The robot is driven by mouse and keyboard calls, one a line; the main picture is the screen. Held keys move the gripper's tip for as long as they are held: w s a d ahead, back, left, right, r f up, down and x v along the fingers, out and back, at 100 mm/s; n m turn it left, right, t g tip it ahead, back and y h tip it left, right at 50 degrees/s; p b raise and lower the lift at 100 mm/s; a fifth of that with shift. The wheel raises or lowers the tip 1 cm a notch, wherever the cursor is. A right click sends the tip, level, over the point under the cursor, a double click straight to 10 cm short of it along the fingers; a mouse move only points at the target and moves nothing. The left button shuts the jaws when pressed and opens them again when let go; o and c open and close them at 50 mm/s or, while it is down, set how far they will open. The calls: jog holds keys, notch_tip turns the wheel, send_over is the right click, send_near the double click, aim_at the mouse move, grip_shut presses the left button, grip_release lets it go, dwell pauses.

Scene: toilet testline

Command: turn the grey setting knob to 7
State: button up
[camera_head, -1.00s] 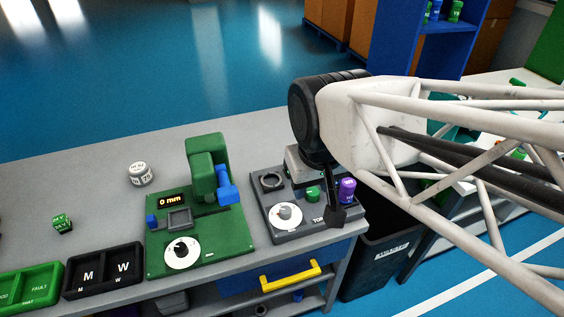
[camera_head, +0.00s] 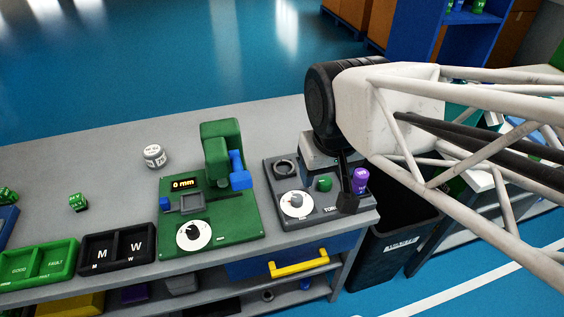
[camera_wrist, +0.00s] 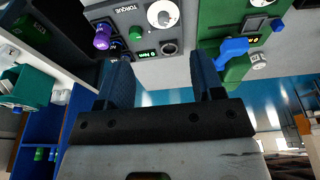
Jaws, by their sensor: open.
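The grey setting knob (camera_head: 296,200) sits on a round white dial on the dark grey torque panel (camera_head: 322,215). In the wrist view the dial with its knob (camera_wrist: 163,16) is at the top, beyond the fingertips. The pointer's number is too small to read. My gripper (camera_head: 347,200) hangs over the right side of the panel, to the right of the knob and apart from it. In the wrist view my gripper (camera_wrist: 162,75) has its two fingers wide apart with nothing between them.
A purple knob (camera_head: 361,180) and a green button (camera_head: 324,184) are on the same panel. The green gauge station (camera_head: 235,222) with a black-knobbed dial (camera_head: 193,235) stands left. Black M/W trays (camera_head: 117,247) lie further left. A yellow drawer handle (camera_head: 298,262) is below.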

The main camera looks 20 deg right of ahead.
jog(key=w+f+n+g+h, duration=0.1)
jog(key=w+f+n+g, duration=0.3)
jog(key=w+f, duration=0.55)
jog(key=n+g+h, duration=0.2)
jog(key=n, duration=0.3)
send_near(297, 198)
jog(key=f, duration=0.1)
jog(key=shift+s+d+f, duration=0.2)
jog(key=shift+f, duration=0.05)
jog(key=shift+f, duration=0.1)
jog(key=shift+x, duration=3.8)
jog(key=shift+d, duration=0.1)
jog(key=c, duration=0.9)
